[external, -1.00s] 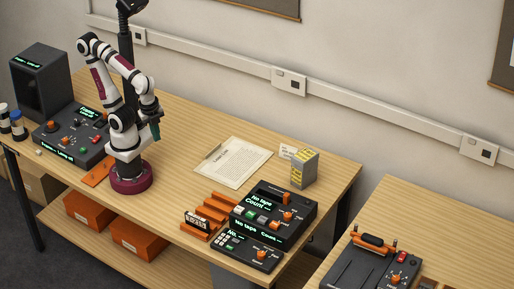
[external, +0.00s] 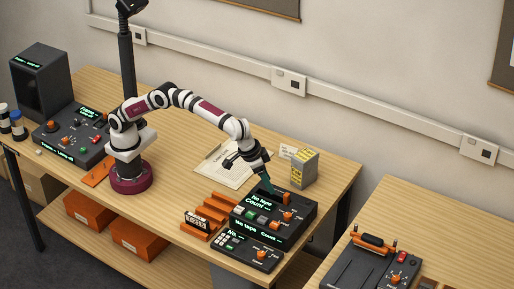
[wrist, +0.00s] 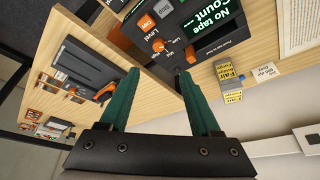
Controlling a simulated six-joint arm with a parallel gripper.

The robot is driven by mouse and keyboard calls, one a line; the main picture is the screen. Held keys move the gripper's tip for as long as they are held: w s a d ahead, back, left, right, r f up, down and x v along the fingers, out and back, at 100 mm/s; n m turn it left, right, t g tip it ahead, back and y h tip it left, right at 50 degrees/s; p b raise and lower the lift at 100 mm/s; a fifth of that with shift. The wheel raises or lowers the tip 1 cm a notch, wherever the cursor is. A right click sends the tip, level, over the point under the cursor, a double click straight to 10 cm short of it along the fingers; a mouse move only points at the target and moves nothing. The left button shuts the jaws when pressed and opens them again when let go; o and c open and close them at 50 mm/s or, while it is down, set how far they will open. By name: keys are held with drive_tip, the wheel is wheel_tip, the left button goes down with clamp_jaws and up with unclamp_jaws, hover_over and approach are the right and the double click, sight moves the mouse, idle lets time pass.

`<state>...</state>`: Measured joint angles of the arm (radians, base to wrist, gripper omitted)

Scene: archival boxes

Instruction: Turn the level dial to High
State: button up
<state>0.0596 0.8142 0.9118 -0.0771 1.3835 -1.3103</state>
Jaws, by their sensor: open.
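A dark tape-counter device (external: 300,232) stands at the right end of the bench, its lit screen reading "No tape Count". Orange controls (external: 287,215) sit on its top; their labels are too small to read in the external view. In the wrist view the device shows at the top, with a "Level" label beside an orange knob (wrist: 158,45); its setting is unclear. My gripper (external: 268,187) is just above the device's back edge. Its green fingers (wrist: 160,73) are apart with nothing between them. The knob appears beyond the fingertips, and I see no contact.
A grey and yellow box (external: 304,170) stands close behind the device. A smaller keypad unit (external: 250,252) is in front and an orange rack (external: 209,208) to the left. A clipboard (external: 215,170) lies behind. Another bench with a dark machine (external: 365,268) is at right.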

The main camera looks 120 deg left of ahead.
sight(287, 215)
drive_tip(key=x, duration=1.6)
drive_tip(key=shift+w+d, duration=0.1)
clamp_jaws()
